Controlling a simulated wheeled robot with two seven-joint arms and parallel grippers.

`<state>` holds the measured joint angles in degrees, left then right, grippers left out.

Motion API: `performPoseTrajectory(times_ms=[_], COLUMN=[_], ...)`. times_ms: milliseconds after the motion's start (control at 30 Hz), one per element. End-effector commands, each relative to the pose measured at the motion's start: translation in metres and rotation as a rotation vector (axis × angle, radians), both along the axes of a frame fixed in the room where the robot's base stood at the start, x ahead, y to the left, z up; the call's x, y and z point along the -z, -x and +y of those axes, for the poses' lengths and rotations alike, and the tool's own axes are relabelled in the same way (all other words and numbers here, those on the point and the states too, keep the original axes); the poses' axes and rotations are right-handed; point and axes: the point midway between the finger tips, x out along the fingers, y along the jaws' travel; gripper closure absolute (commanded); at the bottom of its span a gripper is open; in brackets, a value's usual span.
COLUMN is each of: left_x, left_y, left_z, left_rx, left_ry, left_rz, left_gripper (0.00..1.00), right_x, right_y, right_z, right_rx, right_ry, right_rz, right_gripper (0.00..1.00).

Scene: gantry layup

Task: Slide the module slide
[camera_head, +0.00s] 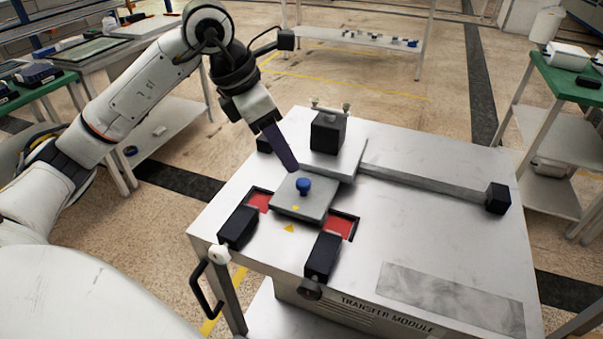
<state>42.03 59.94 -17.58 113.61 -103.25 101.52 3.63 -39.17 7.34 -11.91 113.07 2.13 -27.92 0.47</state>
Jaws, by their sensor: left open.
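The module slide is a grey plate (289,204) with a blue knob (304,186) on top. It lies on the metal table marked TRANSFER MODULE (440,232), with red areas (341,226) showing at its left and right. My left gripper (291,168) points down just behind and above the blue knob. It is open, though its fingers overlap in this view. I cannot tell whether it touches the knob. My right gripper is not in view.
A black block (327,133) stands on a plate behind the slide. A rail (425,182) runs right to a black end block (498,198). Two black blocks (323,256) flank the front. The table's right side is clear.

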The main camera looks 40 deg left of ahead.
Motion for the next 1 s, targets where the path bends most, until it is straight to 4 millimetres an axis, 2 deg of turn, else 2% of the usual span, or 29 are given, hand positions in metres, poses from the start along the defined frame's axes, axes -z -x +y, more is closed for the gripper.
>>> performPoseTrajectory(times_ms=[200, 400, 600, 867, 1000], left_x=[0.040, 0.068, 0.080, 0.081, 0.081], left_y=[-0.013, -0.023, -0.028, -0.028, -0.028], left_z=[-0.010, -0.016, -0.019, -0.019, -0.019], left_rx=[0.003, 0.003, 0.004, 0.004, 0.004], left_ry=[0.006, 0.007, 0.005, 0.005, 0.005], left_rz=[0.005, 0.003, 0.001, -0.001, -0.001], left_gripper=[0.57, 0.57, 0.57, 0.57, 0.81], right_x=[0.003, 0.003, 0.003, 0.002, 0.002], right_y=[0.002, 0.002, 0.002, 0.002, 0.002], right_z=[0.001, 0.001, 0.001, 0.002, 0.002], right_rx=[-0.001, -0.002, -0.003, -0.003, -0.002], right_ry=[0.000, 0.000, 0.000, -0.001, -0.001], right_rz=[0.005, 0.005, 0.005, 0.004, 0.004], right_gripper=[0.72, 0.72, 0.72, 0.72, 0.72])
